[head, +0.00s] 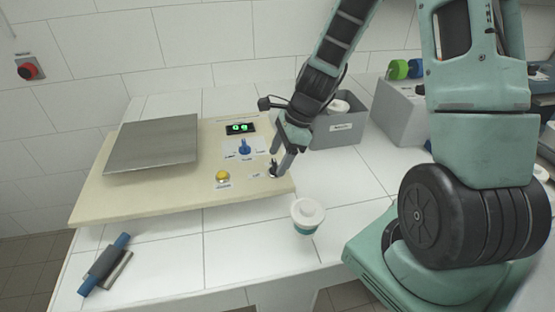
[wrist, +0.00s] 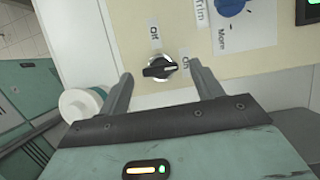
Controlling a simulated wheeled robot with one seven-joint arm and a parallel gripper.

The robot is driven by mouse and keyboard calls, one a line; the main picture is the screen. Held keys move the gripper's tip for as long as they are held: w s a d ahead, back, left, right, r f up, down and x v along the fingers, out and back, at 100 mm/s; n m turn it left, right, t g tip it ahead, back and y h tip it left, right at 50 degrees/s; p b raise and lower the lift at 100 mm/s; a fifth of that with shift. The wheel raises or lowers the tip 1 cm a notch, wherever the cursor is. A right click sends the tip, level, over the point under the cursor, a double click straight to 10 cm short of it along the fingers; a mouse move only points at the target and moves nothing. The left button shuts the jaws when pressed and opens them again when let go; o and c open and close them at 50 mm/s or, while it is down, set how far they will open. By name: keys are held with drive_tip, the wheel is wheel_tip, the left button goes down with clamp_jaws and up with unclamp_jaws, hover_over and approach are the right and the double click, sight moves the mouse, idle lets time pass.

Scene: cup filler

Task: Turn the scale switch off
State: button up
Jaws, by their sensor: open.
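The scale switch (wrist: 160,68) is a round silver rotary switch with a black bar knob on the cream panel. In the wrist view an "Off" label (wrist: 154,28) is above it and an "On" label (wrist: 184,58) is to its right. The black bar lies nearly level, one end towards the "On" label. My gripper (head: 280,164) is open over the switch, one finger on each side with a gap. In the head view my fingers partly hide the switch (head: 272,171). The scale display (head: 240,128) is lit with green digits.
The panel (head: 85,205) also holds a metal weighing plate (head: 152,143), a blue knob (head: 245,147) and a yellow button (head: 223,175). A lidded cup (head: 307,215) stands close by on the table. A grey bin (head: 340,130) is behind. A blue-handled tool (head: 106,263) lies front left.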

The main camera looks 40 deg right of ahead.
drive_tip(key=shift+w+a+f, duration=0.15)
drive_tip(key=shift+a+f, duration=0.1)
drive_tip(key=shift+f, duration=0.4)
drive_tip(key=c, duration=1)
